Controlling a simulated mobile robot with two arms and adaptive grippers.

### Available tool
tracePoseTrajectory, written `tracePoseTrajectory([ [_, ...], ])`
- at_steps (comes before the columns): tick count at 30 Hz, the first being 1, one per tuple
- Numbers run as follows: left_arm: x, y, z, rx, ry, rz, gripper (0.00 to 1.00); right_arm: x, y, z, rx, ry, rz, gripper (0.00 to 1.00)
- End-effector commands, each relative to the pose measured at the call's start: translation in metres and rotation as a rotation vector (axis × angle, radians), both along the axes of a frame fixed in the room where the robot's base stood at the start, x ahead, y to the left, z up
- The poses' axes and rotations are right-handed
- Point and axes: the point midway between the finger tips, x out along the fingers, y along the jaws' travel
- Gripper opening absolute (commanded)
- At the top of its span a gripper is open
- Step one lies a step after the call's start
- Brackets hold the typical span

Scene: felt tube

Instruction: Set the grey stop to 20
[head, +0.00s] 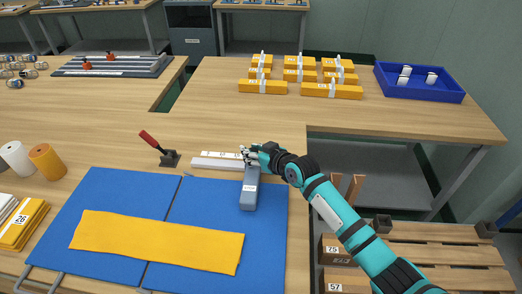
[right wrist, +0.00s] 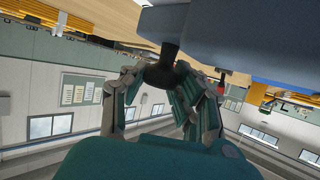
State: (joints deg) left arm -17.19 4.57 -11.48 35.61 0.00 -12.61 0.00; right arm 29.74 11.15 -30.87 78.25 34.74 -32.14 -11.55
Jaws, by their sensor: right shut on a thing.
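The grey stop (head: 249,190) is a long block at the right end of the white scale strip (head: 215,161), reaching over the blue mat (head: 215,215). My right gripper (head: 250,154) is at the stop's far end, beside the strip. In the right wrist view its fingers (right wrist: 165,88) are shut around a dark knob (right wrist: 163,72) under the stop's grey body (right wrist: 245,35). The scale's numbers are too small to read, and the gripper hides part of the strip. My left gripper is not in view.
Yellow felt (head: 155,238) lies flat on the mat. A red-handled lever (head: 160,150) stands left of the strip. Orange and white rolls (head: 46,161) stand at the left. Yellow bundles (head: 300,76) and a blue crate (head: 419,92) are on the table behind.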

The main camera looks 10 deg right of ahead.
Motion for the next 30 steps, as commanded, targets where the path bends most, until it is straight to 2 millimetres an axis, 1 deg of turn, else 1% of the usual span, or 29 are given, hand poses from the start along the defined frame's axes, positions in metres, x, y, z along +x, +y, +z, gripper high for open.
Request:
tracePoseTrajectory([
  [5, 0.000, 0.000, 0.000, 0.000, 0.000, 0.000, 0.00, 0.000, -0.001, -0.001, -0.004, 0.001, 0.000, 0.00],
  [6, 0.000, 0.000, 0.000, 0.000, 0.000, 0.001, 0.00, 0.000, -0.001, -0.001, -0.004, 0.001, 0.000, 0.31],
  [11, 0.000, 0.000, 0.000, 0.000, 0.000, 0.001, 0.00, 0.000, -0.001, -0.001, -0.003, 0.000, 0.000, 0.52],
  [19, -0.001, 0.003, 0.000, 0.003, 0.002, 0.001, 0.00, -0.001, -0.002, 0.000, -0.003, 0.000, 0.000, 0.52],
  [22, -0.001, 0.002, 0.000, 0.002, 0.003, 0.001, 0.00, -0.005, -0.005, 0.001, -0.003, 0.000, 0.000, 0.52],
  [26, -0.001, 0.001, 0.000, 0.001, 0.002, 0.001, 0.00, -0.018, -0.014, 0.008, -0.004, 0.000, 0.000, 0.52],
  [30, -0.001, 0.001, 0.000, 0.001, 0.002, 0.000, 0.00, -0.041, -0.029, 0.019, -0.004, -0.002, 0.000, 0.52],
])
